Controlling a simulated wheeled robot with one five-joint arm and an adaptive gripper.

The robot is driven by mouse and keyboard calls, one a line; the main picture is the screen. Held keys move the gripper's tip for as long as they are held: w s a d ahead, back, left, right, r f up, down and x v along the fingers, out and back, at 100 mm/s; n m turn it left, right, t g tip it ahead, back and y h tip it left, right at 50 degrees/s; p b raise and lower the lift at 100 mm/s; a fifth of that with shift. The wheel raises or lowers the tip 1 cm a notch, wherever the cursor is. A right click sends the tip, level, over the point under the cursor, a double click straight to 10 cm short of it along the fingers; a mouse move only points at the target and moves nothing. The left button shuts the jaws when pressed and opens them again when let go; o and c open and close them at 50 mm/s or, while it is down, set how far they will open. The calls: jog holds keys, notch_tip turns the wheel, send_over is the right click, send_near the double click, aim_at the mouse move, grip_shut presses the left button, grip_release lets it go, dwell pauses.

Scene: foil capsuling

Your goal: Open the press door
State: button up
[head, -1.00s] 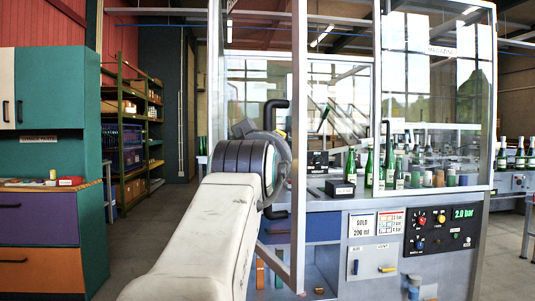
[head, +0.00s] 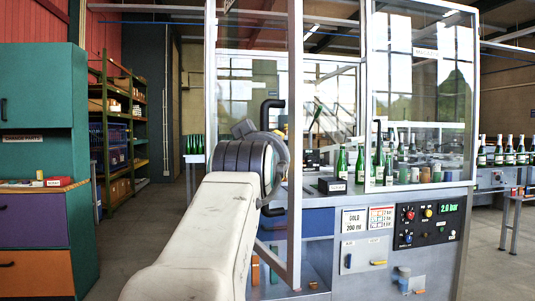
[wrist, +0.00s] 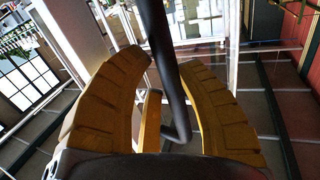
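The press door (head: 295,60) is a clear panel in a pale metal frame. It stands ajar, its free edge swung out toward me and away from the press (head: 330,220). In the wrist view the handle (wrist: 166,50) runs between the two yellow fingers of my gripper (wrist: 168,68). The fingertips close in on the bar from both sides, with little or no gap. In the head view my wrist hides the fingers.
Green bottles (head: 360,165) and small caps stand on the press deck behind glass. A control panel (head: 430,224) is on its front right. A cabinet (head: 40,230) stands at left, shelving (head: 120,125) behind it. The floor between the cabinet and the press is clear.

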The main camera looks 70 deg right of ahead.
jog(key=shift+o, duration=0.7)
jog(key=shift+s+a+r, duration=0.1)
jog(key=shift+a+r, duration=0.05)
jog(key=o, duration=0.3)
jog(key=shift+o, duration=0.2)
jog(key=v, duration=1.2)
